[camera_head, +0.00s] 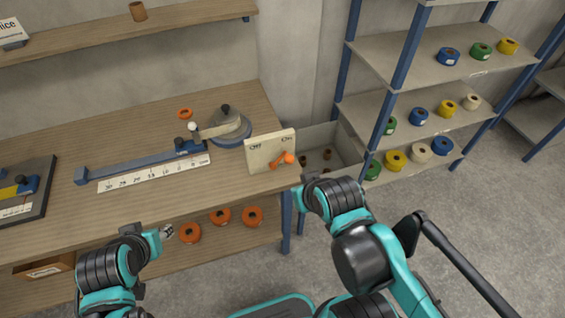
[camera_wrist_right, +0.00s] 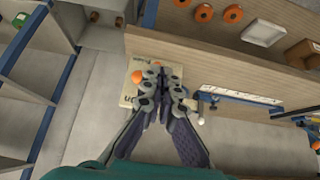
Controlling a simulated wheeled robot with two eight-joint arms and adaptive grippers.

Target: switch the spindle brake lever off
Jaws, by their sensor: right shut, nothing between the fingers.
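The brake lever (camera_head: 281,159) is orange with a round knob and sits on a cream panel (camera_head: 258,160) at the table's right front corner. The panel has two labels, the right one seemingly ON; the knob lies toward that right side. In the right wrist view the orange knob (camera_wrist_right: 137,76) shows just left of my right gripper (camera_wrist_right: 157,68), which is shut and empty in front of the panel (camera_wrist_right: 126,92). I cannot tell whether they touch. In the head view my right gripper (camera_head: 308,180) is near the panel's lower right. My left gripper (camera_head: 166,233) is at the table's front, its fingers unclear.
An open grey bin (camera_head: 335,140) and shelves with coloured tape rolls are to the right. Orange rolls (camera_head: 220,215) lie on the lower shelf.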

